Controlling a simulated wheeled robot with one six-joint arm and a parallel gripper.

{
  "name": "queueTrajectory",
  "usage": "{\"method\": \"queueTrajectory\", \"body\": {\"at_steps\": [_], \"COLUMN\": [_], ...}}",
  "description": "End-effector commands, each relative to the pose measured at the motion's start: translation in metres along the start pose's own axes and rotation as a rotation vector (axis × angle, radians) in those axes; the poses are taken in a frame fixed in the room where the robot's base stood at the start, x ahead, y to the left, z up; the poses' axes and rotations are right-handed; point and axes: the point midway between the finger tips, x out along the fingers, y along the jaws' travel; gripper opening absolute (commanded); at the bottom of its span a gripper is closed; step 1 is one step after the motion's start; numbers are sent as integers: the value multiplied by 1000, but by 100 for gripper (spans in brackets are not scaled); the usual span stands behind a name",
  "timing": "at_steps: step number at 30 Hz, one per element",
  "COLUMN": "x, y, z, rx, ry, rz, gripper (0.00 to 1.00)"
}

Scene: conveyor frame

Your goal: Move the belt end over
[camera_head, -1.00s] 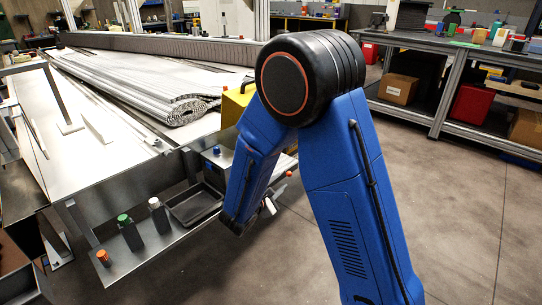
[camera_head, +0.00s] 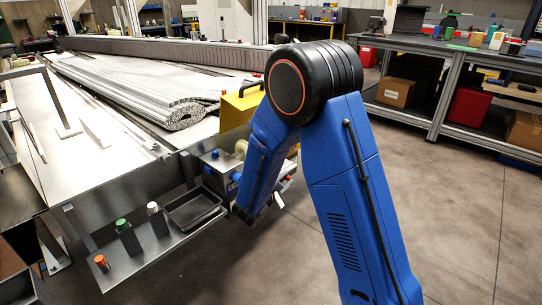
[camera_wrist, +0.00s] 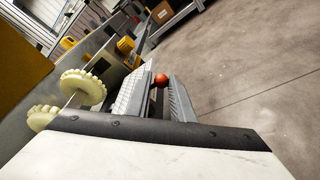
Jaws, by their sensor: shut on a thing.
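The grey slatted belt (camera_head: 130,82) lies on the long conveyor frame, and its near end is rolled up (camera_head: 187,116). In the wrist view, my gripper (camera_wrist: 160,84) has its two pale ribbed fingers around a red ball-shaped knob (camera_wrist: 161,79) near their tips. What the knob is fixed to is hidden. In the head view, my gripper is mostly hidden behind the blue arm, low beside the frame's near corner. Cream toothed wheels (camera_wrist: 82,88) stand left of my fingers. One cream wheel also shows in the head view (camera_head: 241,149), below the yellow housing (camera_head: 242,104).
A black tray (camera_head: 194,209) and small bottles with white, green and orange caps (camera_head: 130,238) stand on the frame's front shelf. A bench (camera_head: 455,65) with boxes is at the right. The floor (camera_head: 455,225) between is clear.

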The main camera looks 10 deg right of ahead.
Motion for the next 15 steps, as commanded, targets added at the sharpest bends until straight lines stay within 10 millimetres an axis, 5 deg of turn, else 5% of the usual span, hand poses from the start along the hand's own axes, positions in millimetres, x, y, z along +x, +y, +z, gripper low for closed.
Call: {"method": "queueTrajectory", "body": {"at_steps": [15], "x": [-5], "y": [23], "z": [14], "rx": [0], "ry": [2], "rz": [1], "gripper": [5]}}
